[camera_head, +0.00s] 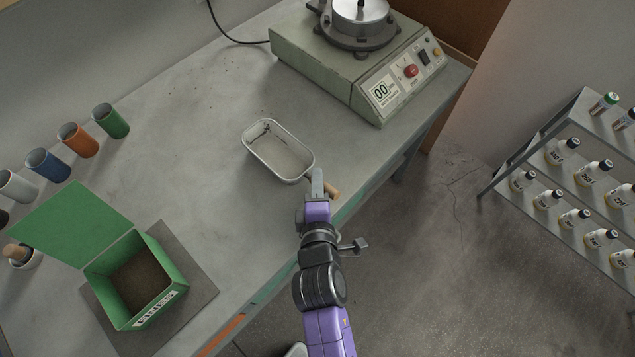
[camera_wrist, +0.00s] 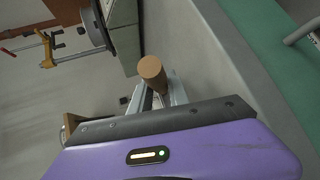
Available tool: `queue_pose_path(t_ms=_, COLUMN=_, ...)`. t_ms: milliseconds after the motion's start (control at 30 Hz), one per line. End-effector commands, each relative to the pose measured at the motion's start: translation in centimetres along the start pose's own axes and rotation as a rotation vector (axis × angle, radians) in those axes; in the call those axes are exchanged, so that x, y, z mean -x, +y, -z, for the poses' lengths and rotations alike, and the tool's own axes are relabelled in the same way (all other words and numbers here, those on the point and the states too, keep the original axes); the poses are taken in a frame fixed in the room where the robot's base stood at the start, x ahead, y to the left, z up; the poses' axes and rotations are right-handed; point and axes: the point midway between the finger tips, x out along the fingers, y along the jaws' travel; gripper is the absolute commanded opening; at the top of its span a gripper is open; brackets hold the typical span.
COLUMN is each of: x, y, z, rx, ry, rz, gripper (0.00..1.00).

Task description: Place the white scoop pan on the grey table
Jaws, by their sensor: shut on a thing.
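The white scoop pan (camera_head: 279,165), a shallow rectangular pan with rounded corners, shows in the head view over the grey table (camera_head: 200,165), near its front edge. It looks empty inside. Its short wooden handle (camera_head: 333,190) points toward the front edge. My gripper (camera_head: 317,182) is at the handle end of the pan and is shut on the handle. The wooden handle (camera_wrist: 152,70) also stands up between the fingers (camera_wrist: 160,95) in the wrist view. Whether the pan's underside touches the table cannot be told.
A green open box (camera_head: 160,262) stands on a dark mat at the lower left. Several coloured cups (camera_head: 77,139) line the left back. A green-grey machine (camera_head: 350,72) stands at the back right. A bottle rack (camera_head: 570,150) is off the table at right. The table's middle is clear.

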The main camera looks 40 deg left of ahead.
Motion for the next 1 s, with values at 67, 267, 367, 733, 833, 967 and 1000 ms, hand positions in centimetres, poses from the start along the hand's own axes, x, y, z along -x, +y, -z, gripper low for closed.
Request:
queue_pose_path(t_ms=67, x=-0.2, y=-0.2, z=0.1, rx=0.0, ry=0.001, rz=-0.004, gripper=0.0)
queue_pose_path(t_ms=267, x=-0.1, y=-0.2, z=0.1, rx=-0.001, ry=0.001, rz=-0.005, gripper=0.0)
queue_pose_path(t_ms=367, x=-0.2, y=-0.5, z=0.1, rx=0.0, ry=0.001, rz=-0.002, gripper=0.25)
queue_pose_path(t_ms=733, x=-0.2, y=-0.4, z=0.0, rx=0.0, ry=0.001, rz=-0.002, gripper=0.43)
queue_pose_path(t_ms=833, x=0.0, y=-0.2, z=0.0, rx=0.0, ry=0.001, rz=-0.002, gripper=0.43)
queue_pose_path(t_ms=967, x=1.3, y=-0.3, z=0.1, rx=-0.001, ry=0.001, rz=0.0, gripper=0.43)
queue_pose_path(t_ms=1000, x=2.0, y=-0.3, z=0.1, rx=-0.002, ry=0.001, rz=0.0, gripper=0.43)
